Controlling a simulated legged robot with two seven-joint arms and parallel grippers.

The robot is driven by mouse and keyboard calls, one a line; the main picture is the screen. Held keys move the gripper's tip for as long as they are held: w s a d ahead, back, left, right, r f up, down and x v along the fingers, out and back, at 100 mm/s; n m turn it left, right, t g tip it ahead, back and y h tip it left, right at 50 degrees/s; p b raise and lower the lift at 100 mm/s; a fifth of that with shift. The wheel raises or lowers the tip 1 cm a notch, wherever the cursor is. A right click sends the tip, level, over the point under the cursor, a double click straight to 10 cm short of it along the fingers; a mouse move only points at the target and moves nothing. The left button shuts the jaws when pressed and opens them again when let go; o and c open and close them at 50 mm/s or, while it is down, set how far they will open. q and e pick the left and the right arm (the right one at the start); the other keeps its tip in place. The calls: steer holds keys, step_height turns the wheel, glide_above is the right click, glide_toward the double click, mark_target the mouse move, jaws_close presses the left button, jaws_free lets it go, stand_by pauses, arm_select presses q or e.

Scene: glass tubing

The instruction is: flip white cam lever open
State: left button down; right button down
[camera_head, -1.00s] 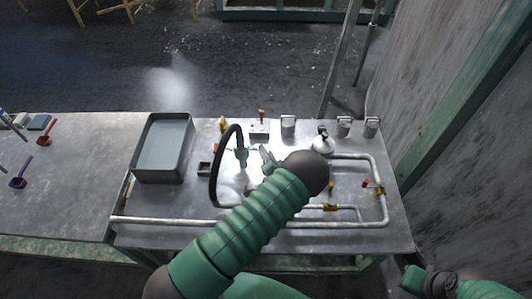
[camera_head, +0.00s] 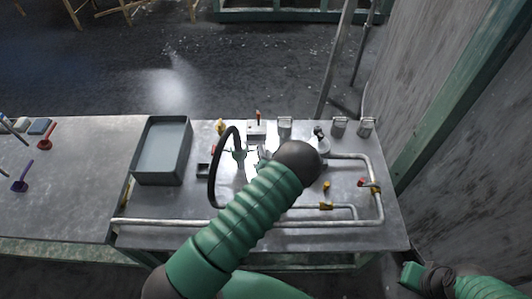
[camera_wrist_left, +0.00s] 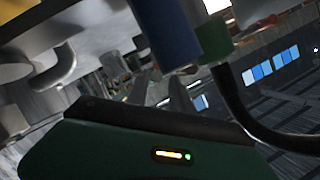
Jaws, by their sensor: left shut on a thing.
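My left arm reaches over the metal bench, and its dark wrist covers much of the work spot in the head view. My left gripper (camera_head: 262,154) is just beyond the wrist, beside a black hose (camera_head: 213,170). Its fingers (camera_wrist_left: 165,95) also show in the left wrist view, close together below a blue cylinder (camera_wrist_left: 165,35). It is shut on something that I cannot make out. I cannot pick out the white cam lever for sure; it may be hidden by the wrist or fingers. Part of my right arm shows at the bottom right, its fingers not visible.
A grey tray (camera_head: 137,165) stands left of the fittings. A white block with an orange lever (camera_head: 257,127) and metal cups (camera_head: 284,127) line the back edge. A red scoop (camera_head: 47,135) lies far left.

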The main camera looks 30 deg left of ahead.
arm_select(q)
steer(key=c, duration=1.4)
jaws_free()
steer(key=shift+s+a, duration=0.2)
steer(key=shift+a, duration=0.3)
steer(key=o, duration=0.4)
steer(key=shift+w+a+f, duration=0.15)
steer(key=shift+a+f, duration=0.1)
steer(key=shift+c, duration=0.2)
steer(key=v, duration=1.7)
steer(key=shift+p, duration=0.45)
steer(key=shift+o, duration=0.4)
steer(key=shift+w+r, duration=0.1)
